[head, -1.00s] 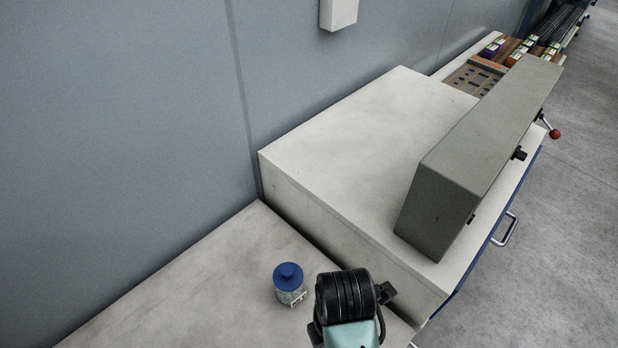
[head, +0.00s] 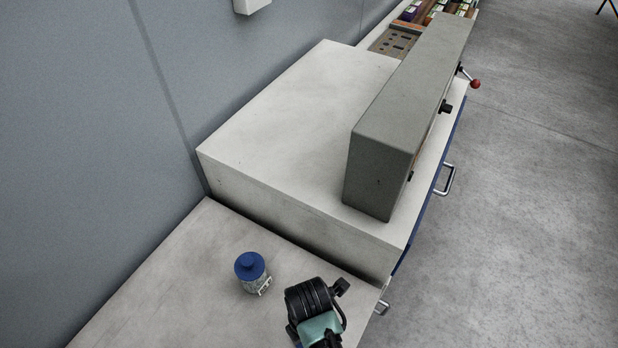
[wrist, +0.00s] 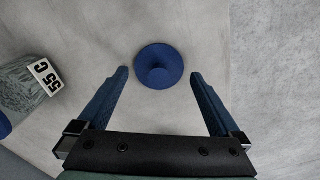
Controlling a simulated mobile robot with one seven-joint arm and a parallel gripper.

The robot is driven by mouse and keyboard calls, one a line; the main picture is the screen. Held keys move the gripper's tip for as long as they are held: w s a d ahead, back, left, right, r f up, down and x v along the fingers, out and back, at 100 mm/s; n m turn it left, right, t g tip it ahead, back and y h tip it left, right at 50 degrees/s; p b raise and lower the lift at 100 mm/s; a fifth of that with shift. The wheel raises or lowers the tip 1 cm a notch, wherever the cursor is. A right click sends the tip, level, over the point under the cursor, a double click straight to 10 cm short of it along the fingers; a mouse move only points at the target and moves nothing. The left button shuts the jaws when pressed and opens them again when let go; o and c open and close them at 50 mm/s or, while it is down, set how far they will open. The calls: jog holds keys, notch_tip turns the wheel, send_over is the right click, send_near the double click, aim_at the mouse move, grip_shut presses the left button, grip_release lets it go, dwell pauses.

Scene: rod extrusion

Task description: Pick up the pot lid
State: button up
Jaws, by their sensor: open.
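A round blue pot lid (wrist: 159,66) with a knob in its middle lies on the pale table top in the wrist view. My gripper (wrist: 159,74) is open, with one finger to the left of the lid and one to the right, both apart from it. How high the fingertips are above the table I cannot tell. A grey patterned pot (wrist: 32,92) with a white "55 C" tag is at the left edge. In the head view a pot with a blue top (head: 252,272) stands upright left of my arm's end. The loose lid and my fingers are hidden there.
A raised pale bench section (head: 290,130) with a long grey box (head: 400,130) stands behind the table. A grey wall (head: 80,150) runs along the left. The table (head: 180,280) left of the pot is clear.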

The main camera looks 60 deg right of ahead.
jog(key=shift+f, duration=0.6)
jog(key=c, duration=1.2)
